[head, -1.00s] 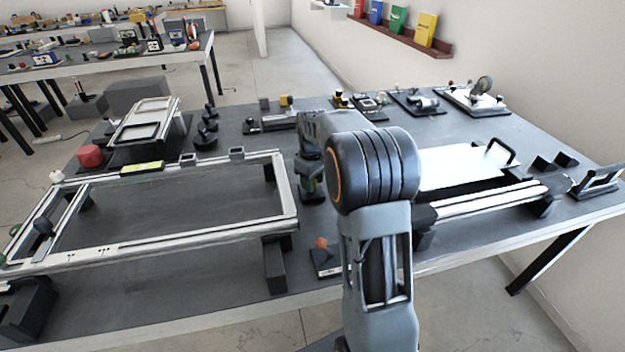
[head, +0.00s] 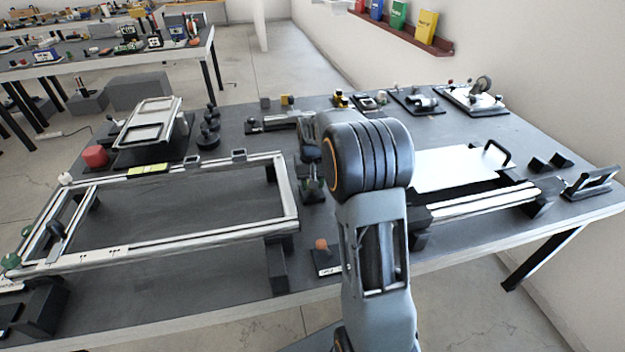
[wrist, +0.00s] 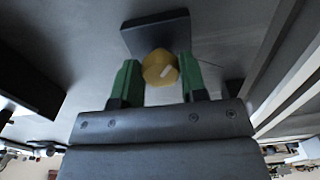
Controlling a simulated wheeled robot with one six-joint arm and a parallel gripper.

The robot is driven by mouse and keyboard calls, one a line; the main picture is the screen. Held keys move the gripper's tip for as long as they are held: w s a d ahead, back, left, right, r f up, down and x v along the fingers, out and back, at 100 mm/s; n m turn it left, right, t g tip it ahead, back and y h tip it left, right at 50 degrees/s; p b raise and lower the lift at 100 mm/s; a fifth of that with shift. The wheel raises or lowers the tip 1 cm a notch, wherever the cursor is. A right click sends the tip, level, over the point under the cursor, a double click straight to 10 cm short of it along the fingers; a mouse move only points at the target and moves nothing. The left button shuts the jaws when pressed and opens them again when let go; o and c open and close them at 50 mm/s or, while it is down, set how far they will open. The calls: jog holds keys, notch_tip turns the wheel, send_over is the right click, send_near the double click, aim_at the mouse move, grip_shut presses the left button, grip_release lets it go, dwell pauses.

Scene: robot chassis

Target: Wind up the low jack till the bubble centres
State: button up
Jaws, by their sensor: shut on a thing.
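My gripper (wrist: 158,84) is shut on a yellow knob (wrist: 160,68), with one green finger on each side of it. A dark block (wrist: 157,31) shows just beyond the knob in the wrist view. The pale metal chassis frame (head: 198,246) lies on dark supports at the left of the table. A yellow-green bar (head: 148,170), perhaps the level, sits by its far rail; no bubble can be made out. An orange knob (head: 321,244) and a green knob (head: 11,261) stand near the frame's near corners.
A white panel (head: 455,169) with a black handle lies right of my arm. Small fixtures line the table's back. The grey top (head: 170,205) inside the frame is mostly clear.

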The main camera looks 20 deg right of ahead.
jog(key=shift+m, duration=0.5)
jog(key=o, duration=0.9)
notch_tip(320, 180, up, 14)
jog(key=shift+f+p, duration=0.1)
jog(key=shift+p, duration=0.85)
